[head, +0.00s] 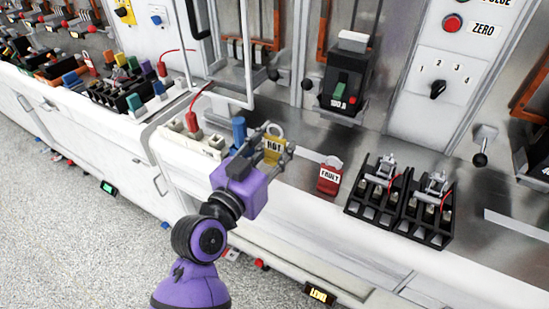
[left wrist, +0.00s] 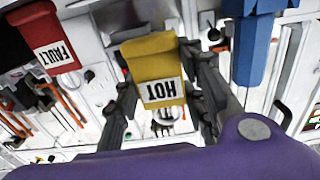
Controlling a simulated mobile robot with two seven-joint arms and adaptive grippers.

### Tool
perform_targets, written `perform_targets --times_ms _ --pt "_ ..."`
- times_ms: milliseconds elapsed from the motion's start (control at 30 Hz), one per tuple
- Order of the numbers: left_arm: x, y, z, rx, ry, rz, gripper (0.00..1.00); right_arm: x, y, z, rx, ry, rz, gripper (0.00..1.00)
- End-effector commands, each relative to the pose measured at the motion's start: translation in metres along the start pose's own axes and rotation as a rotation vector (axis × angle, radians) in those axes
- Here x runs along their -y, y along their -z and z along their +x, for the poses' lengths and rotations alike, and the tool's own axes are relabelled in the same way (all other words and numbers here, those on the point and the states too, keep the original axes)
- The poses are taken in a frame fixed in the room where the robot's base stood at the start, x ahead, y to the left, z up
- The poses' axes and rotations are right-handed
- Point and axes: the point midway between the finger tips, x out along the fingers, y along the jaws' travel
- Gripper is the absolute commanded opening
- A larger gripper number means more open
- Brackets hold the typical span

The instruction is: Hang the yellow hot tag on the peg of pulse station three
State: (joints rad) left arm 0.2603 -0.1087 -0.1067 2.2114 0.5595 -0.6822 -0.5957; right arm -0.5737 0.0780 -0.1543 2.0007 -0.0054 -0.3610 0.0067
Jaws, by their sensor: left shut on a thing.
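The yellow hot tag (head: 272,152) has a white label reading HOT and a pale loop on top. My left gripper (head: 281,143) is shut on it, above the front part of the metal bench. In the left wrist view the yellow tag (left wrist: 150,58) sits between the two dark fingers (left wrist: 163,95), its lettering upside down. I cannot pick out the peg of pulse station three in these views. My right gripper is not in view.
A red fault tag (head: 329,178) stands right of the yellow tag, near two black fixtures (head: 378,190). A blue object (head: 239,130) is close to the left of my gripper. A black breaker (head: 345,85) and a selector panel (head: 437,88) marked 1 to 4 stand behind.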

Motion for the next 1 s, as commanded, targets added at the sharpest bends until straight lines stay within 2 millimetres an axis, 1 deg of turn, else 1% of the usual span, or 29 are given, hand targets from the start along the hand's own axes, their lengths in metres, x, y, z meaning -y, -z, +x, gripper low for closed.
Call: perform_targets --times_ms 33,100,267,333,367,500,567,767,933,967,1000 --pt "0.003 -0.008 0.005 0.001 0.001 0.000 0.12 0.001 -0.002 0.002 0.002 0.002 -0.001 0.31" --pt "0.006 -0.015 0.010 0.001 0.001 -0.001 0.12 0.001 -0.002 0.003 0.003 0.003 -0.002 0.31" --pt "0.009 -0.021 0.015 -0.002 0.000 0.000 0.12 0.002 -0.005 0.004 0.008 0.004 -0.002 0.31" --pt "0.011 -0.027 0.019 0.000 0.000 0.001 0.12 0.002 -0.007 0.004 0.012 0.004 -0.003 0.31" --pt "0.012 -0.030 0.021 0.001 0.001 0.000 0.12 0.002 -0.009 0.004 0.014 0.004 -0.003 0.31" --pt "0.012 -0.051 0.020 0.002 0.000 0.001 0.12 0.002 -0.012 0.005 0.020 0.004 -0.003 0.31" --pt "0.013 -0.054 0.020 -0.001 0.002 0.002 0.12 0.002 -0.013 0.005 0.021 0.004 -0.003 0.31" --pt "0.012 -0.053 0.020 -0.003 0.002 0.002 0.12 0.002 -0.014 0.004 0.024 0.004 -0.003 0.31" --pt "0.012 -0.059 0.020 0.000 0.001 0.002 0.12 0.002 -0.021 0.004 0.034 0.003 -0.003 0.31" --pt "0.012 -0.058 0.020 -0.001 0.001 0.002 0.41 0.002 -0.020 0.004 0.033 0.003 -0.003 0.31" --pt "0.012 -0.058 0.020 -0.001 0.001 0.002 0.47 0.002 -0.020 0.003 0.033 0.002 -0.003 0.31"
